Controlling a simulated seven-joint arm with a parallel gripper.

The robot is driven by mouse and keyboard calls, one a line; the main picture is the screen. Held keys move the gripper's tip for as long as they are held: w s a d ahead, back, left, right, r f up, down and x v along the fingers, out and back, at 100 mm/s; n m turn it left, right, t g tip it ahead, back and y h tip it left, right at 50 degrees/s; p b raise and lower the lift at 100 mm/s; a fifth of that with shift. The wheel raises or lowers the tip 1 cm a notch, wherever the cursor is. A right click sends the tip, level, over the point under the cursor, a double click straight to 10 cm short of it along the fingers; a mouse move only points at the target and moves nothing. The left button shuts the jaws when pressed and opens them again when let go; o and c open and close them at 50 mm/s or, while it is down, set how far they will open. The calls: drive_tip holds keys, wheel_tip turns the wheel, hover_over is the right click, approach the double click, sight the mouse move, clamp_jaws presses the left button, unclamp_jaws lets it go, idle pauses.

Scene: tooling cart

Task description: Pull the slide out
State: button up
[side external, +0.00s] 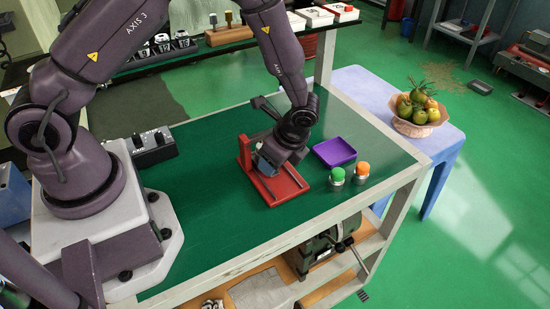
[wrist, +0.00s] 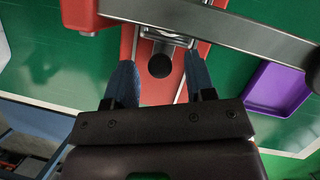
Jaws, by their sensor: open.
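The red fixture (side external: 292,188) lies on the green cart top, with an upright at its left end. In the wrist view its red base (wrist: 155,92) carries two thin metal rails. The slide shows there as a bright metal piece (wrist: 168,37) with a round black knob (wrist: 159,66) in front of it. My gripper (wrist: 160,61) is open, its blue fingers on either side of the knob with gaps at both sides. In the side view my gripper (side external: 268,166) is low over the fixture and hides the slide and knob. Whether the fingers are at knob height I cannot tell.
A grey bar (wrist: 225,30) crosses the wrist view beyond the fingertips. A purple tray (side external: 335,152) lies right of the fixture, with a green-topped (side external: 337,174) and an orange-topped piece (side external: 362,171) near it. A black control box (side external: 152,148) stands left. The cart top in front is clear.

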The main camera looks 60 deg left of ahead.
drive_tip(key=shift+f, duration=0.1)
clamp_jaws()
drive_tip(key=d, duration=0.7)
unclamp_jaws()
drive_tip(key=shift+a, duration=0.1)
drive_tip(key=v, duration=1.3)
